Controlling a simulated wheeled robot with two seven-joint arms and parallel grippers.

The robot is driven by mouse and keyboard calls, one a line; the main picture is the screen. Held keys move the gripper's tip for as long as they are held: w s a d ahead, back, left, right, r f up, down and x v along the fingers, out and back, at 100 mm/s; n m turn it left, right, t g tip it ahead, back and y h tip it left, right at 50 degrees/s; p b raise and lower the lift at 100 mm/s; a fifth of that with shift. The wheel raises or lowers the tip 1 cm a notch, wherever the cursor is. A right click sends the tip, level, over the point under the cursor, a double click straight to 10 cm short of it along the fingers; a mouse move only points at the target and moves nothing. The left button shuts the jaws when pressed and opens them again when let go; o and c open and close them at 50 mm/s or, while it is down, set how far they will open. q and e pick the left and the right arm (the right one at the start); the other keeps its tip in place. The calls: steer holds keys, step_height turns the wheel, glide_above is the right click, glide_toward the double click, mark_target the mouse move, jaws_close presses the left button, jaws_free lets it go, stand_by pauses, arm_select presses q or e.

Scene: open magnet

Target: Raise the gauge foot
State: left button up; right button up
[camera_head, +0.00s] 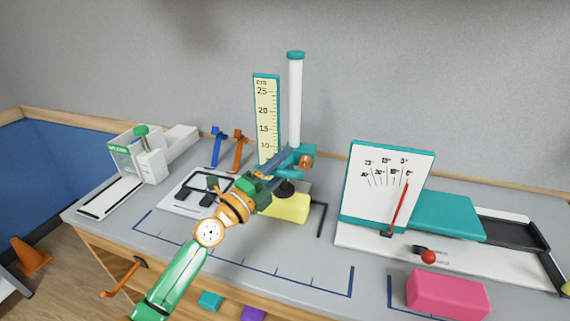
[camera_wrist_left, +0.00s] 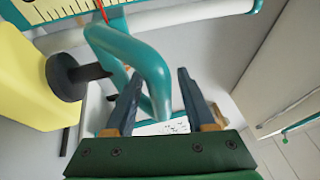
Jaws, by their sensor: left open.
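The height gauge has a white column (camera_head: 295,100) with a teal cap, and a yellow cm scale (camera_head: 266,115) behind it. A teal carriage (camera_head: 298,152) sits low on the column with an orange knob (camera_head: 306,163). The dark round gauge foot (camera_head: 284,187) is just over the yellow block (camera_head: 290,209) and seems to touch it; the foot also shows in the left wrist view (camera_wrist_left: 66,76). My left gripper (camera_head: 282,160) is open at the carriage. In the left wrist view, a teal loop handle (camera_wrist_left: 150,62) lies between its fingers, which are apart. My right gripper is out of view.
A white dial board (camera_head: 385,190) with a red needle stands right of the gauge, beside a teal block (camera_head: 445,213). A pink block (camera_head: 447,294) lies at front right. Blue (camera_head: 216,148) and orange (camera_head: 238,152) clamps stand behind my left arm. The front middle bench is clear.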

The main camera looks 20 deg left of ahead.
arm_select(q)
steer(key=shift+w, duration=0.1)
steer(key=shift+r, duration=0.1)
steer(key=shift+c, duration=1.1)
jaws_close()
